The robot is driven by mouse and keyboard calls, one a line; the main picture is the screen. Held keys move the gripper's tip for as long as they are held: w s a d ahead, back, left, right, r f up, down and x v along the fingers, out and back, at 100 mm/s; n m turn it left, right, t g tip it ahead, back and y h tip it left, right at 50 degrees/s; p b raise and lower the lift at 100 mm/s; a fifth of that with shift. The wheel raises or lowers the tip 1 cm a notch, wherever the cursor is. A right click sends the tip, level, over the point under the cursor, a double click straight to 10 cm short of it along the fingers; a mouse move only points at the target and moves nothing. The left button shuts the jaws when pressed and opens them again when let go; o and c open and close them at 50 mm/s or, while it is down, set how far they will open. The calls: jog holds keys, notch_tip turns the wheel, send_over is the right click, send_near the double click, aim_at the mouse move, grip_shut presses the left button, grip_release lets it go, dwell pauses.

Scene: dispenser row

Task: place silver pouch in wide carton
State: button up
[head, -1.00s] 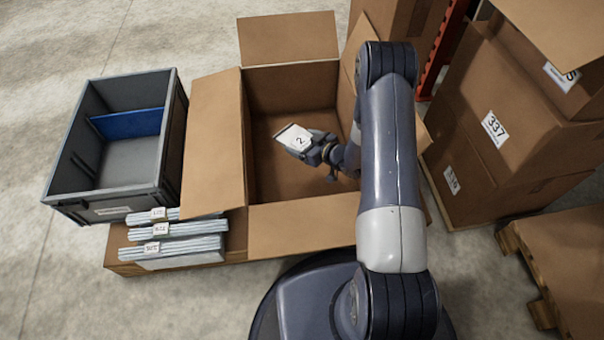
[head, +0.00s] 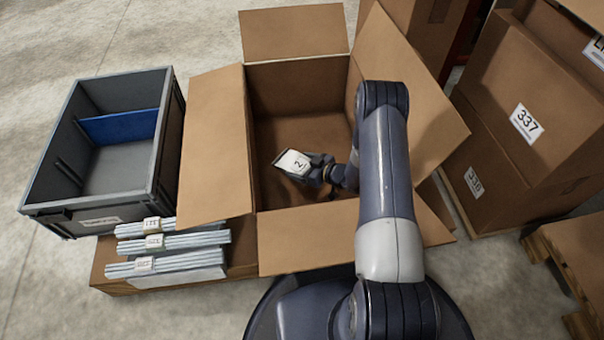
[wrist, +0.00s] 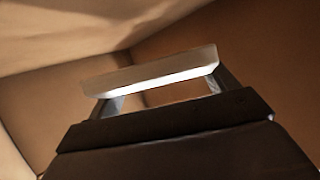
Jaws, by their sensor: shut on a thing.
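The silver pouch (head: 293,162) has a white label marked 2 and is held in my gripper (head: 311,167). In the wrist view the pouch (wrist: 150,70) shows as a pale, thin edge between the two fingers of my gripper (wrist: 160,92). The wide carton (head: 250,139) is an open brown box with its flaps folded outward. The pouch and gripper are inside the outline of its opening, over the brown floor. I cannot tell whether the pouch touches the carton floor. My arm covers part of the carton's right side.
A grey tote (head: 168,150) with a blue divider (head: 120,127) stands left of the carton. Several flat pale bundles (head: 172,242) with tags lie in front of the tote. Stacked brown boxes (head: 520,90) stand at the right, near a pallet (head: 570,265).

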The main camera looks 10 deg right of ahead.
jog(key=shift+f+b, duration=0.6)
jog(key=shift+f, duration=0.95)
jog(key=shift+f, duration=0.15)
jog(key=shift+f, duration=0.45)
jog(key=o, duration=0.9)
jog(key=shift+r, duration=0.45)
jog(key=p+v, duration=0.3)
jog(key=v, duration=0.4)
jog(key=shift+w+r, duration=0.1)
jog(key=shift+r, duration=0.05)
jog(key=shift+s+d, duration=0.2)
jog(key=shift+s, duration=0.1)
jog(key=shift+a, duration=0.1)
